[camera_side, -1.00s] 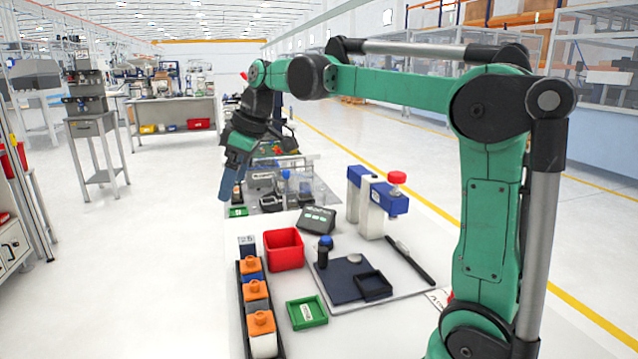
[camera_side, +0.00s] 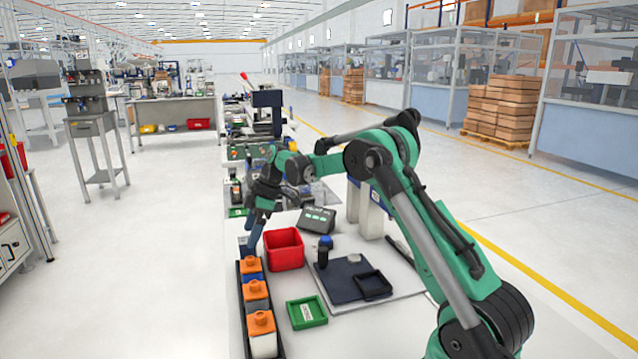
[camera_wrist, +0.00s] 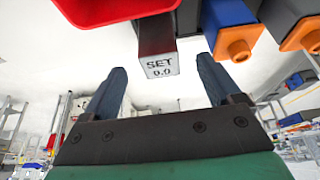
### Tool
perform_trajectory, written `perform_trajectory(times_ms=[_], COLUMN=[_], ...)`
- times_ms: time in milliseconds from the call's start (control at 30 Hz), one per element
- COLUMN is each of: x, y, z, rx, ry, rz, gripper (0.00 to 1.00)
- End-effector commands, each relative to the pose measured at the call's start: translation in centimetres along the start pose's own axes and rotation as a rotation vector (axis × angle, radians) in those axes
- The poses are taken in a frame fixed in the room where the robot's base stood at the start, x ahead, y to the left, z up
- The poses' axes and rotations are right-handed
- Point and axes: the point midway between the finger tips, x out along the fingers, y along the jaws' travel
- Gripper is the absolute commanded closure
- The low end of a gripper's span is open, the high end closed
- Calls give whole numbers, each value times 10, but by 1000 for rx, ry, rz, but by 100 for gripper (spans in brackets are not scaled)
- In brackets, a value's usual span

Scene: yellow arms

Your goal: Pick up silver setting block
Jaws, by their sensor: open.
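The silver setting block (camera_wrist: 160,66), with a pale face marked "SET 0.0" and darker sides, shows at the top middle of the wrist view. My gripper (camera_wrist: 160,82) is open there, with one blue finger on each side of the block's line and the block just beyond the fingertips. A gap shows between the block and both fingers. In the side view my gripper (camera_side: 253,243) is low over the bench's left edge, left of the red bin. It hides most of the block there.
The red bin (camera_side: 284,249) is close to the right of the gripper. A black rack (camera_side: 241,309) with several orange-topped pieces (camera_side: 256,290) runs toward the front. A green tray (camera_side: 307,312) and a dark plate with a blue-knobbed tool (camera_side: 325,250) lie further right.

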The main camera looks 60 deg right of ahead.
Motion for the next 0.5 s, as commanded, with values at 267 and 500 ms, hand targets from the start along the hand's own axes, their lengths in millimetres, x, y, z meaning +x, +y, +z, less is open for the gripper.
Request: perform_trajectory(times_ms=[267, 500], x=[34, 61], y=[0, 0], z=[3, 3], rx=[-1, 1], ry=[0, 0], rz=[-1, 0], gripper=[16, 16])
